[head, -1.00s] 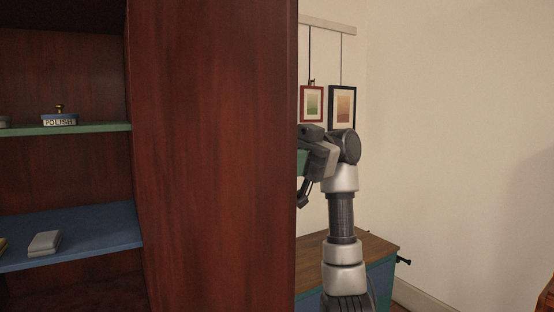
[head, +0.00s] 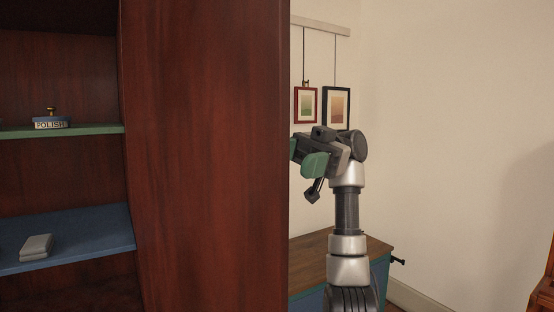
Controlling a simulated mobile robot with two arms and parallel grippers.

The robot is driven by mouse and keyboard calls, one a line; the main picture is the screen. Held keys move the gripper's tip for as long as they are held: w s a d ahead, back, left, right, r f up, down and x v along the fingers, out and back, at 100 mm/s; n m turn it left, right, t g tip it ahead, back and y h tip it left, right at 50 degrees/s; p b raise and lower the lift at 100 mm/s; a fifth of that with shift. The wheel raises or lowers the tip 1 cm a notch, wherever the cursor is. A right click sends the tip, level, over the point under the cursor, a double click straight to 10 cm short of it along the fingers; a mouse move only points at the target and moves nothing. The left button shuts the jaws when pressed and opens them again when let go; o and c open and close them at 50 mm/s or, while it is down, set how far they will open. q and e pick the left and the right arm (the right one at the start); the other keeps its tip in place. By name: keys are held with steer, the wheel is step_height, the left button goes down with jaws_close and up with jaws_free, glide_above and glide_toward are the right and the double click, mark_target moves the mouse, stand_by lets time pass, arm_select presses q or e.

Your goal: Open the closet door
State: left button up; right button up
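A tall, dark red-brown wooden panel (head: 205,150) fills the middle of the head view, beside the open shelves of the closet (head: 75,85). It looks like the closet door standing open, though its hinge and handle are not visible. My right arm rises behind the panel's right edge. My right gripper (head: 309,178), with a green part and a dark finger, is bent toward that edge and partly hidden by it. I cannot tell whether it touches the panel or how far its fingers are apart. My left gripper is out of view.
A green shelf (head: 95,130) holds a polish tin (head: 51,123). A blue shelf (head: 85,235) holds a grey box (head: 37,246). Behind my arm stand a wood-topped cabinet (head: 310,256) and two framed pictures (head: 336,107) on the wall. Floor at the right looks clear.

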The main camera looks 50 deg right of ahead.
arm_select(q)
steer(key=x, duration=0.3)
arm_select(e)
steer(key=d, duration=0.5)
steer(key=shift+s, duration=0.25)
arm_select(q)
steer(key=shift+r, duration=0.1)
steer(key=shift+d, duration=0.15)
